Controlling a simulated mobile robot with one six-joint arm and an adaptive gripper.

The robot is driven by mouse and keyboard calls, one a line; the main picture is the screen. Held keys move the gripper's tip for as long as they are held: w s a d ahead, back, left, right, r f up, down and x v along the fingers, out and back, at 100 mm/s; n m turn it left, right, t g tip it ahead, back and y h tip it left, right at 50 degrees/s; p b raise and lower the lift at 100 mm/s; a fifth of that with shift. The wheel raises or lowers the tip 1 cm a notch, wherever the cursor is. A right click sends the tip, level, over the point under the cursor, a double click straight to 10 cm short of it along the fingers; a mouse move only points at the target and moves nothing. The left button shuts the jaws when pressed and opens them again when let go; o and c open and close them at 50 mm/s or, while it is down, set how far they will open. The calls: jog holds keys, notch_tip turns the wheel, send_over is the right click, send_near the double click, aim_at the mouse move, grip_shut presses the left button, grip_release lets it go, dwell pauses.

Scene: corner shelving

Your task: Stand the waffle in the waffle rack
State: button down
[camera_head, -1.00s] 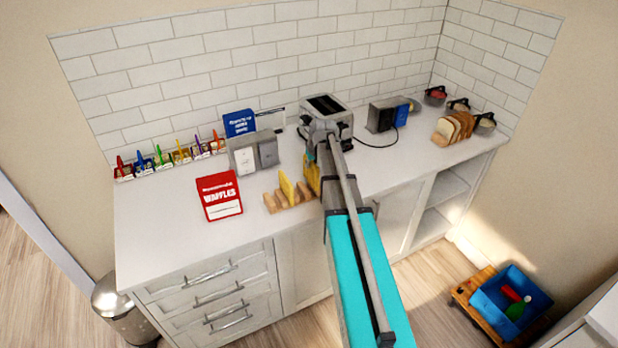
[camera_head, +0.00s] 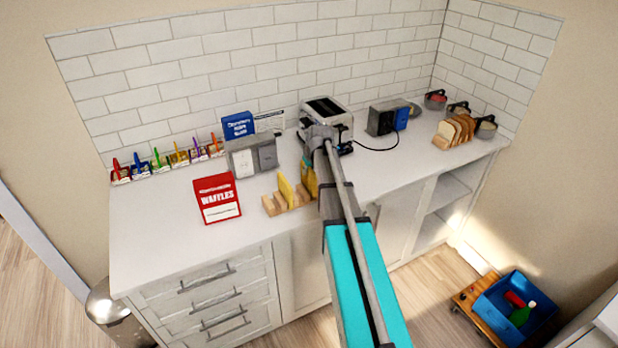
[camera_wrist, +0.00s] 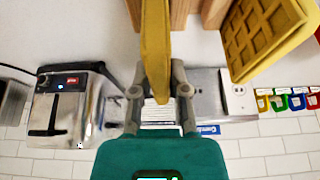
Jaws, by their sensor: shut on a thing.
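My gripper (camera_wrist: 160,90) is shut on a yellow waffle (camera_wrist: 155,45), held edge-on in the wrist view. In the head view this waffle (camera_head: 310,178) shows below the arm, at the right end of the wooden waffle rack (camera_head: 275,207). In the wrist view the rack's wooden uprights (camera_wrist: 180,12) appear on both sides of the held waffle's far end. I cannot tell if it touches the rack's base. Another waffle (camera_wrist: 262,36) stands in the rack, tilted in the wrist view; it also shows in the head view (camera_head: 286,190). My arm hides part of the gripper.
A red waffles box (camera_head: 217,198) stands left of the rack. A grey socket box (camera_head: 240,163) is behind the rack and a toaster (camera_head: 335,118) behind the arm. A bread rack (camera_head: 442,140) is at the right. The front left counter is clear.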

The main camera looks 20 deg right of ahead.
jog(key=shift+f+b, duration=0.55)
jog(key=shift+f, duration=0.4)
jog(key=shift+f, duration=0.15)
jog(key=c, duration=0.6)
grip_release()
jog(key=shift+r, duration=0.25)
jog(key=p+v, duration=1.1)
jog(key=v, duration=0.1)
jog(key=shift+a, duration=0.15)
